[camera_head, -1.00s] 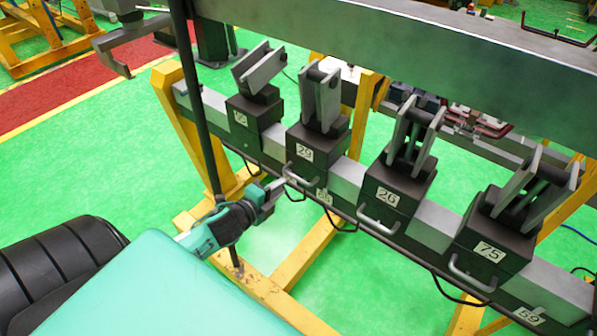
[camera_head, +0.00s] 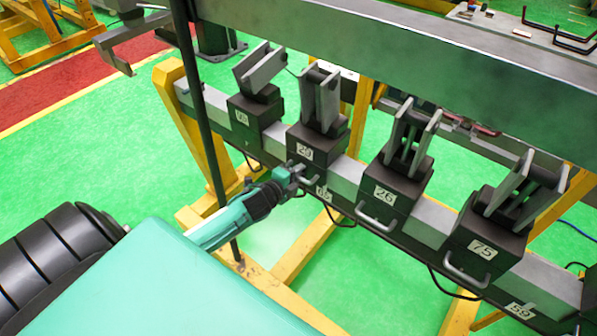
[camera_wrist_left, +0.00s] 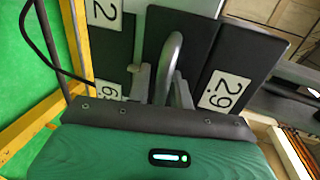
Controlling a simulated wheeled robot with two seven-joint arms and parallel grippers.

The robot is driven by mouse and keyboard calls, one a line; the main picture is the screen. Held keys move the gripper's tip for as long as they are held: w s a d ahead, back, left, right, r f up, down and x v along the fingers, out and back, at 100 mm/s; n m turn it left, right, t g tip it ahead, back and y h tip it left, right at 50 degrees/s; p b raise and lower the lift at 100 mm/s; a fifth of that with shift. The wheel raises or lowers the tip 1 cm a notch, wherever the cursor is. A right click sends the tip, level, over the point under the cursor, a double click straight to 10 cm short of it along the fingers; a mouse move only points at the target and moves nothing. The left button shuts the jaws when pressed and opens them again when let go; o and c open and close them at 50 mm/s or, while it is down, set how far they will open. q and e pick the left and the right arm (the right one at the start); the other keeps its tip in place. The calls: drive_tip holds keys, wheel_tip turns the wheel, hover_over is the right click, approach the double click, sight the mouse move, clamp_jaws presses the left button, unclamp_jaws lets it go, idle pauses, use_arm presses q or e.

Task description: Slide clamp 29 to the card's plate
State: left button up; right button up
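Clamp 29 (camera_head: 318,132) is a dark block with a grey upright bracket, seated on the rail. Its number label also shows in the left wrist view (camera_wrist_left: 224,92). A grey loop handle (camera_wrist_left: 172,62) sticks out of its front. My left gripper (camera_head: 300,178) is at this handle. In the left wrist view its fingertips (camera_wrist_left: 162,88) lie either side of the handle, apparently with some gap. A small number plate (camera_head: 322,192), perhaps 65 or 66, is on the rail just right of the clamp; another plate, 59 (camera_head: 520,311), is at the far right. No card is seen. My right gripper is not in view.
The rail (camera_head: 346,178) carries another clamp (camera_head: 254,103) to the left, and clamp 26 (camera_head: 396,180) and clamp 75 (camera_head: 487,238) to the right. Bare rail separates clamps 29 and 26. A dark post (camera_head: 205,120) stands left; a grey beam (camera_head: 400,60) runs behind.

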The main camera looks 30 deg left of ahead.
sight(325, 178)
use_arm(q)
clamp_jaws()
drive_tip(key=d, duration=0.7)
drive_tip(key=shift+s, duration=0.3)
drive_tip(key=shift+d, duration=0.25)
drive_tip(key=shift+a, duration=0.3)
unclamp_jaws()
